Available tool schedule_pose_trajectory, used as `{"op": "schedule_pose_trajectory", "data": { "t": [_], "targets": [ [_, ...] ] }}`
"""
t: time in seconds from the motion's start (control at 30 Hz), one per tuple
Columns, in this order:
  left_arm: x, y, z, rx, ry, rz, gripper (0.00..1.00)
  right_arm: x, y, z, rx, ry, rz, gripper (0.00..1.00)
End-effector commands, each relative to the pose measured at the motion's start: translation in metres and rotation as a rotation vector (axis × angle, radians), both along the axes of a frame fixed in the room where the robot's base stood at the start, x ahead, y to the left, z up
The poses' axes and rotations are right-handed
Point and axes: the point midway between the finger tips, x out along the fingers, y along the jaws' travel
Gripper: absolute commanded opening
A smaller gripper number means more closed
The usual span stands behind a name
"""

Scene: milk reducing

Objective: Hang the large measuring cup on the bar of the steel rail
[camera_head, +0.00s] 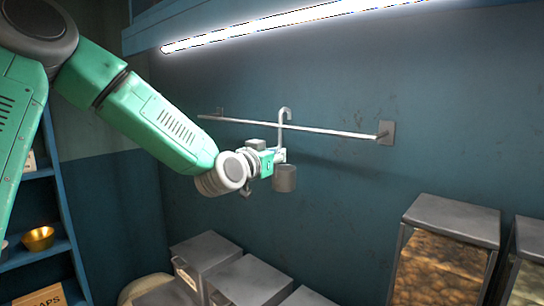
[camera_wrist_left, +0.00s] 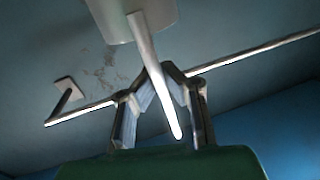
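The large measuring cup (camera_head: 285,179) is a grey cup with a long upright handle that ends in a hook at the top. My left gripper (camera_head: 280,157) is shut on the handle just above the cup. In the left wrist view the cup (camera_wrist_left: 135,20) is at the top, and the fingers (camera_wrist_left: 160,78) close around the handle. The steel rail (camera_head: 340,131) is a thin bar on the blue wall. The hook's curve shows above the bar, and the handle crosses in front of it. I cannot tell whether the hook touches the bar. My right gripper is not in view.
A lit strip (camera_head: 270,22) runs along the shelf above the rail. Grey lidded boxes (camera_head: 250,280) stand below, and a glass-fronted grey container (camera_head: 450,222) is at the right. A blue shelf with a brass bowl (camera_head: 38,238) is at the left. The wall around the rail is clear.

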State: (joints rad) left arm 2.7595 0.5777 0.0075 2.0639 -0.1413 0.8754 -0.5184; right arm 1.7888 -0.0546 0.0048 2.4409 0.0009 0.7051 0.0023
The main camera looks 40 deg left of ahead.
Motion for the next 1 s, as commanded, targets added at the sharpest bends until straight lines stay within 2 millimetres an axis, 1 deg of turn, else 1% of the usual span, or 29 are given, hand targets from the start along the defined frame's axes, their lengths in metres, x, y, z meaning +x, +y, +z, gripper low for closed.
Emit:
{"op": "schedule_pose_trajectory", "data": {
  "t": [0.7, 0.8, 1.0],
  "targets": [
    [0.057, -0.003, 0.000, -0.001, -0.001, 0.000, 0.00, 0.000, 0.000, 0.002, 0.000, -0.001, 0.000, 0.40],
    [0.056, -0.004, -0.011, 0.000, -0.001, 0.000, 0.00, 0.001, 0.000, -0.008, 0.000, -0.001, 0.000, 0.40],
    [0.056, -0.004, -0.027, 0.001, -0.001, -0.001, 0.00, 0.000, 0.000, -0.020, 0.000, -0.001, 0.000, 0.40]
  ]
}}
